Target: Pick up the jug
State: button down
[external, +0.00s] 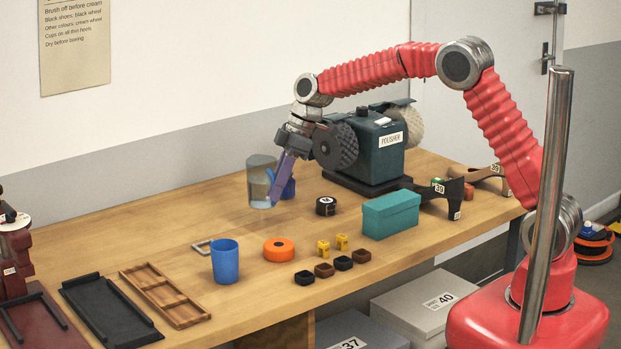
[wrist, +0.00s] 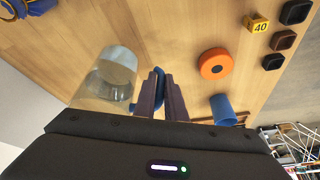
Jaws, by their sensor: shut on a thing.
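The jug (external: 259,182) is a clear vessel with a grey upper band and a blue handle. It stands upright near the back of the wooden table, left of the polisher; I cannot tell whether its base touches the wood. In the wrist view the jug (wrist: 112,76) shows at the left, with its handle partly hidden by my fingers. My gripper (external: 276,194) points down at the jug's right side. In the wrist view my gripper (wrist: 161,88) has its purple fingers shut on the blue handle, one on each side.
The dark teal polisher (external: 369,150) with round brushes stands close right of my gripper. Trays (external: 165,296) are at the left. The table left of the jug is clear.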

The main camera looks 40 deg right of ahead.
jog(key=shift+r, duration=2.8)
